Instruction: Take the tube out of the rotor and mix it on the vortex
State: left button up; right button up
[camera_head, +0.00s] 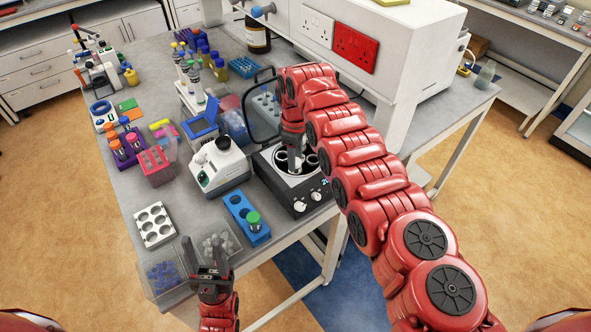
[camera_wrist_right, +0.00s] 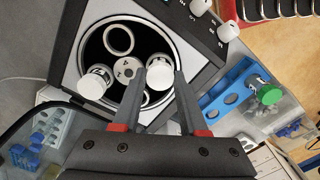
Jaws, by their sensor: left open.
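The rotor (camera_wrist_right: 125,40) sits in the open centrifuge (camera_head: 296,183), with two white-capped tubes in it in the right wrist view. My right gripper (camera_wrist_right: 160,78) points down into the rotor. Its fingertips lie on either side of the right-hand tube's white cap (camera_wrist_right: 159,74); whether they press on it I cannot tell. The other tube (camera_wrist_right: 96,82) stands left of the fingers. In the head view my right gripper (camera_head: 292,158) partly hides the rotor. The vortex (camera_head: 220,166), white with a dark top, stands left of the centrifuge. My left gripper (camera_head: 206,255) is open and empty at the front.
A blue rack (camera_head: 240,214) with a green-capped tube stands in front of the vortex. Clear bins (camera_head: 163,276) and a white holder with round wells (camera_head: 153,224) lie left of it. The centrifuge's raised lid frame (camera_head: 262,110) stands beside my right arm. Racks and bottles fill the back.

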jog(key=shift+c, duration=1.4)
jog(key=shift+r+p, duration=0.45)
jog(key=shift+r, duration=3.3)
